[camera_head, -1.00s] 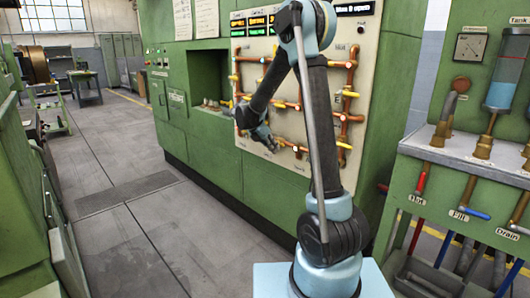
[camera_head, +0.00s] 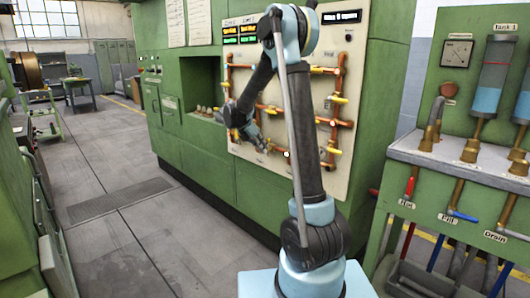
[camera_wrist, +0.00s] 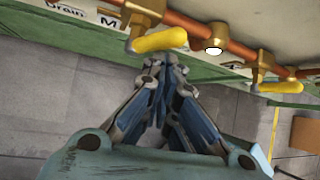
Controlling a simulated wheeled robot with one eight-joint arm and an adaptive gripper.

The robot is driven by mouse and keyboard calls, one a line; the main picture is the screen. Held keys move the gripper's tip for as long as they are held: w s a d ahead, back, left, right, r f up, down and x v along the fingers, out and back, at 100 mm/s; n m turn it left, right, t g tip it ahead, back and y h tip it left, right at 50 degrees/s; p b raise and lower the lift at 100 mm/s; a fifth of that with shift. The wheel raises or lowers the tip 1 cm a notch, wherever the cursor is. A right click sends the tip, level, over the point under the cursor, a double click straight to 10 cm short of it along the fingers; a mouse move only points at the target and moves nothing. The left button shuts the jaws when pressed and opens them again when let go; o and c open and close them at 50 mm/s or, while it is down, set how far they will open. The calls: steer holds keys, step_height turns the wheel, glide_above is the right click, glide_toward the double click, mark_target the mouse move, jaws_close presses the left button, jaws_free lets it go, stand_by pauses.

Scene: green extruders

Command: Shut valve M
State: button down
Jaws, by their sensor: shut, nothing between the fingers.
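The pipe panel (camera_head: 312,182) is on the green cabinet in the head view, with copper pipes and several yellow-handled valves. My gripper (camera_head: 266,147) is low on its left part. In the wrist view my gripper (camera_wrist: 165,62) is shut and empty. Its tips are just below a yellow valve handle (camera_wrist: 158,40) on a brass body (camera_wrist: 140,18); I cannot tell whether they touch. The handle lies roughly along the pipe.
Another yellow handle (camera_wrist: 281,87) is to the right along the same pipe. A round white-faced fitting (camera_wrist: 214,48) sits between them. In the head view a tank bench (camera_head: 470,173) with red and blue handles stands at the right. Floor at left is open.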

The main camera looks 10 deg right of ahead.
steer(key=shift+w+a+r, duration=0.1)
steer(key=shift+r, duration=0.05)
steer(key=shift+r, duration=0.7)
stand_by(0.3)
steer(key=s+a, duration=0.1)
steer(key=a, duration=0.8)
steer(key=shift+s+a+r, duration=0.15)
steer(key=shift+r, duration=0.15)
